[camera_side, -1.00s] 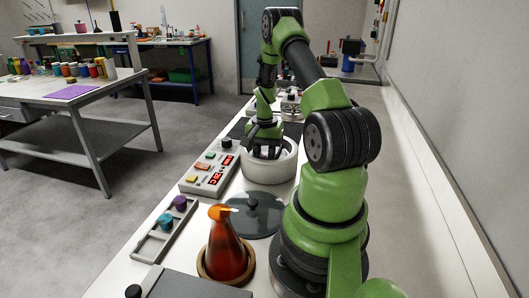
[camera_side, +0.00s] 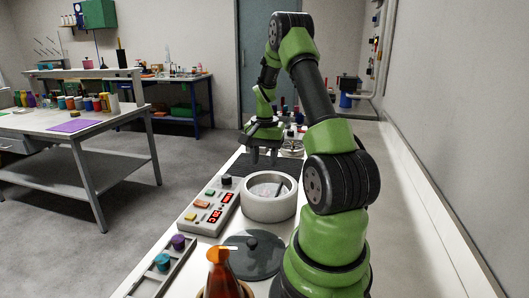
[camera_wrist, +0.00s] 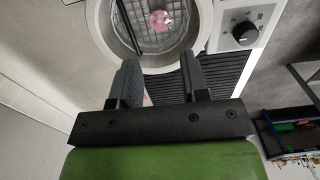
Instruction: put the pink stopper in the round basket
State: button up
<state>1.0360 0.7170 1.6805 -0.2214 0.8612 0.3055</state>
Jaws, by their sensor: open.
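The pink stopper (camera_wrist: 161,20) lies inside the round wire basket (camera_wrist: 135,32), on its mesh, in the wrist view. My gripper (camera_side: 263,156) is raised above and beyond the chamber in the side view, apart from the stopper. In the wrist view my gripper (camera_wrist: 158,75) shows two separated dark fingers with nothing between them.
A control panel (camera_side: 208,207) with a knob and red displays stands left of the chamber. A grey round lid (camera_side: 254,256) with a knob lies in front. An orange flask (camera_side: 222,275) stands nearer. A tray (camera_side: 160,268) holds teal and purple stoppers.

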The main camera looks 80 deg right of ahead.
jog(key=w+a+r+n+t+h, duration=0.1)
jog(key=w+a+r+n+t, duration=0.35)
jog(key=a+r, duration=1.05)
jog(key=s+a+r+n+t+y, duration=0.1)
jog(key=s+a+n, duration=0.3)
jog(key=a, duration=0.4)
jog(key=s+a+r+n+t+y, duration=0.1)
jog(key=s+a+r+n+y, duration=0.1)
jog(key=a+n, duration=0.3)
jog(key=s+a, duration=0.1)
jog(key=a, duration=0.3)
jog(key=shift+s+a+t, duration=0.15)
jog(key=shift+s+t, duration=0.2)
